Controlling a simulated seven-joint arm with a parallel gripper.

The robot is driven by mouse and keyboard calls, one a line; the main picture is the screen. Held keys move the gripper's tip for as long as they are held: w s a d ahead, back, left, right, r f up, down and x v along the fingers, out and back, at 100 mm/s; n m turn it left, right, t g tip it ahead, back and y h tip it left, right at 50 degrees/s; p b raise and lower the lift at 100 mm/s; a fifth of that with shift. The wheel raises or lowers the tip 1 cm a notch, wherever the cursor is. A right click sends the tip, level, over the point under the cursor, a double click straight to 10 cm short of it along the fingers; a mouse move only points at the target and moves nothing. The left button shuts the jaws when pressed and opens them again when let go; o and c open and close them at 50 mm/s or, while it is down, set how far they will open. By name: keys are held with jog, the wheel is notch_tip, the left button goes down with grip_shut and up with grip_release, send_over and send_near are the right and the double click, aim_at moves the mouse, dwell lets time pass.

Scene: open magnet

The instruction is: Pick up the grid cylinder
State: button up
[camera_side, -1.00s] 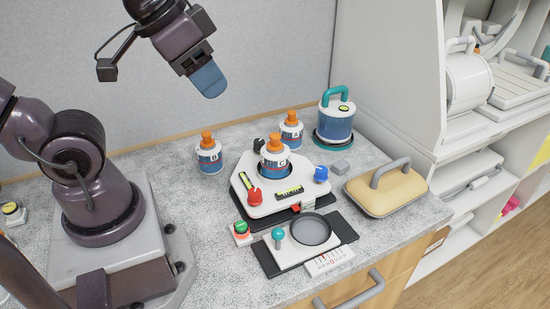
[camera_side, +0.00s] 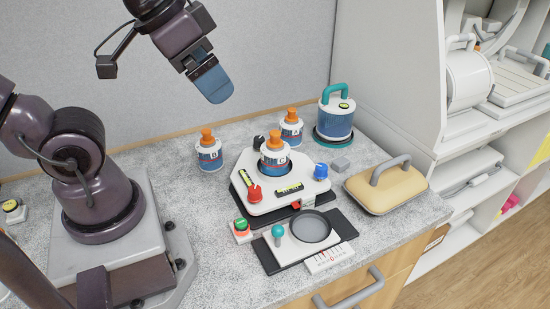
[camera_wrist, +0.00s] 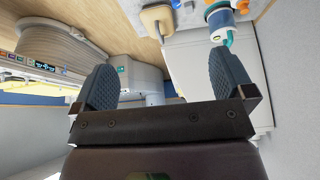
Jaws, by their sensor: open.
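No label reading "grid" is legible, so I cannot tell for certain which object is the grid cylinder. A large white and blue cylinder with a teal handle (camera_side: 336,120) stands upright at the back right; it shows in part at the top of the wrist view (camera_wrist: 222,28). Smaller white and blue cylinders with orange tops are marked A (camera_side: 291,131), B (camera_side: 209,155) and C (camera_side: 275,158). C sits in the white device; A and B stand on the counter. My gripper (camera_side: 214,87) is open and empty, high above and behind B; its two fingers are apart in the wrist view (camera_wrist: 163,82).
The white device (camera_side: 265,203) has red, blue and black knobs. In front lies a plate with a round dark recess (camera_side: 313,230). A tan block with a grey handle (camera_side: 386,190) lies at right, beside a small grey block (camera_side: 341,165). White shelving borders the right.

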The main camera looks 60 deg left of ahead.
jog(key=w+f+m+g+y, duration=0.9)
jog(key=w+f+m+y, duration=0.4)
jog(key=f, duration=0.4)
jog(key=m+t+y, duration=0.3)
jog(key=m+y, duration=0.2)
send_near(282, 158)
jog(key=shift+s+d+r, duration=0.55)
jog(key=shift+d+r, duration=0.1)
jog(key=shift+r, duration=0.05)
jog(key=a, duration=0.7)
jog(key=shift+a+f, duration=0.2)
jog(key=shift+f, duration=0.05)
jog(key=a, duration=0.3)
jog(key=a+f, duration=0.1)
jog(key=a, duration=0.1)
jog(key=shift+w+a, duration=0.25)
jog(key=shift+w, duration=0.15)
